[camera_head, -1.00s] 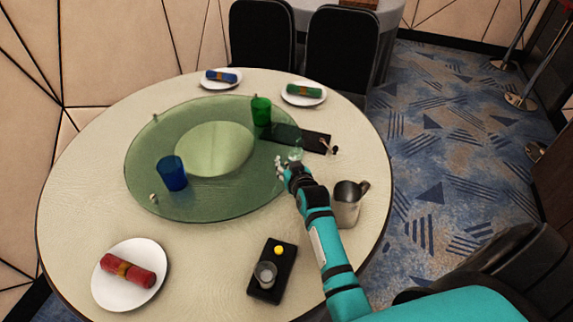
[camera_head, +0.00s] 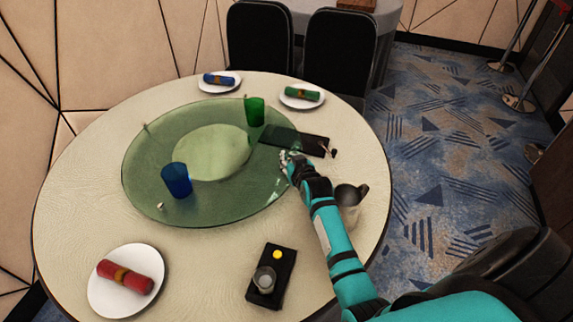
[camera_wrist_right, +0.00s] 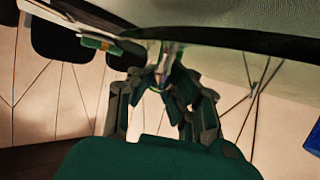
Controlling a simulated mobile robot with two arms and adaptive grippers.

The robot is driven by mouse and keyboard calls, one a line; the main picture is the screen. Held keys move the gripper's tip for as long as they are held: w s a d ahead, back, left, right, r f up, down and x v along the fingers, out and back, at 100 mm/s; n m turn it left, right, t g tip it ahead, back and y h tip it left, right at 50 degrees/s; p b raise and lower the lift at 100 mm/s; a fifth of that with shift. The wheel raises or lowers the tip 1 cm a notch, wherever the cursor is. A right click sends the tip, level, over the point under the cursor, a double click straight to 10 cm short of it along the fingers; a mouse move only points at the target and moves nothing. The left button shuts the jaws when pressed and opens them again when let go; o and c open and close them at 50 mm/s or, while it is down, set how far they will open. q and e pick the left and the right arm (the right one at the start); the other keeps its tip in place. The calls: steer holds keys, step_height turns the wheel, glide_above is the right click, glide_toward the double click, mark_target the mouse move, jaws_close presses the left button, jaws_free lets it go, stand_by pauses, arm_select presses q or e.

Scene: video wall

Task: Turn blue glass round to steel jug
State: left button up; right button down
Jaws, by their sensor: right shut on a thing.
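The blue glass (camera_head: 176,181) stands upright on the near left part of the green glass turntable (camera_head: 215,207). The steel jug (camera_head: 350,205) stands on the table at the right, outside the turntable, partly hidden by my right arm. My right gripper (camera_head: 287,160) is at the turntable's right rim, away from the blue glass and shut on a small rim knob (camera_wrist_right: 163,72). Its fingers mostly hide the knob. Other rim knobs show at the near left (camera_head: 160,205) and far left (camera_head: 145,127). My left gripper is not in view.
A green glass (camera_head: 254,111) stands on the turntable's far side. A black tray (camera_head: 296,141) lies at the right rim. Plates with red (camera_head: 90,292), blue (camera_head: 203,86) and green (camera_head: 286,100) rolls stand around. A black tray with a small glass (camera_head: 275,283) lies in front.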

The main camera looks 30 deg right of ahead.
steer(key=c, duration=1.6)
jaws_free()
steer(key=shift+s+r, duration=0.15)
steer(key=shift+s, duration=0.1)
steer(key=o, duration=0.4)
steer(key=shift+c, duration=0.2)
steer(key=shift+r, duration=0.3)
step_height(320, 180, up, 9)
steer(key=shift+r, duration=0.15)
